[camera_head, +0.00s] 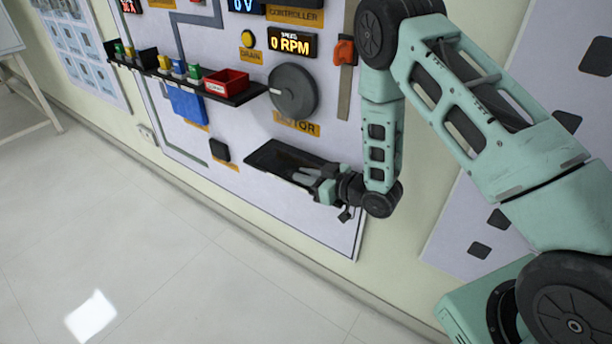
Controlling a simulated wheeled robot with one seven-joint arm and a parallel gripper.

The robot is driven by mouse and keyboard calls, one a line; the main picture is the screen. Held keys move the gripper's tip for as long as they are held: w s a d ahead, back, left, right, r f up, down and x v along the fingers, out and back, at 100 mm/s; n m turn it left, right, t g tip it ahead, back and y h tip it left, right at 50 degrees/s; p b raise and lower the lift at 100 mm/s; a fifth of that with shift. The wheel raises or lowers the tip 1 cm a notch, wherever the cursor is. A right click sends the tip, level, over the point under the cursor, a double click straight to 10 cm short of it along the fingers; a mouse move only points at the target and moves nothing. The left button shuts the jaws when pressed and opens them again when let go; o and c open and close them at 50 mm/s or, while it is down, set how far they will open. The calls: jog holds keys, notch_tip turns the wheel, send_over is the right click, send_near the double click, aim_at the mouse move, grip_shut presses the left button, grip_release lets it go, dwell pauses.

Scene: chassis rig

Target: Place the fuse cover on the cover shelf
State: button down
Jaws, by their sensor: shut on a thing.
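My gripper (312,180) is at the low right of the wall panel, reaching left over a dark shelf (262,156), which appears to be the cover shelf. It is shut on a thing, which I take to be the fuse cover. The held thing is small and largely lost among the fingers and the dark shelf, so its outline is unclear. I cannot tell whether it touches the shelf. The wrist and fingers hide the right part of the shelf.
Above the shelf are a round grey motor disc (292,92) and an orange-handled lever (344,52). An upper black shelf (248,93) holds a red bin (226,80) and several small coloured blocks. A blue box (187,104) hangs below it. The floor (150,240) is clear.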

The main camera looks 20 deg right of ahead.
jog(key=c, duration=1.5)
grip_release()
jog(key=shift+o, duration=0.2)
jog(key=v, duration=1.1)
jog(key=shift+s+d+r, duration=0.15)
jog(key=shift+r, duration=0.05)
jog(key=shift+s+r, duration=0.1)
jog(key=shift+a+r+g, duration=0.1)
jog(key=shift+a+g, duration=0.2)
jog(key=shift+a, duration=0.05)
jog(key=s+a+r+g+h, duration=0.2)
jog(key=a+r+g+h, duration=0.35)
jog(key=a, duration=0.45)
jog(key=s+a+r+g+h, duration=0.1)
jog(key=s+r+g, duration=0.2)
jog(key=s, duration=0.8)
jog(key=s+a+r+g+h, duration=0.1)
jog(key=s+r+g+h, duration=0.1)
jog(key=s+r, duration=0.4)
jog(key=s+g, duration=0.1)
jog(key=s, duration=0.4)
jog(key=shift+s+a+r+g, duration=0.25)
jog(key=shift+s+a+g, duration=0.1)
jog(key=shift+a, duration=0.05)
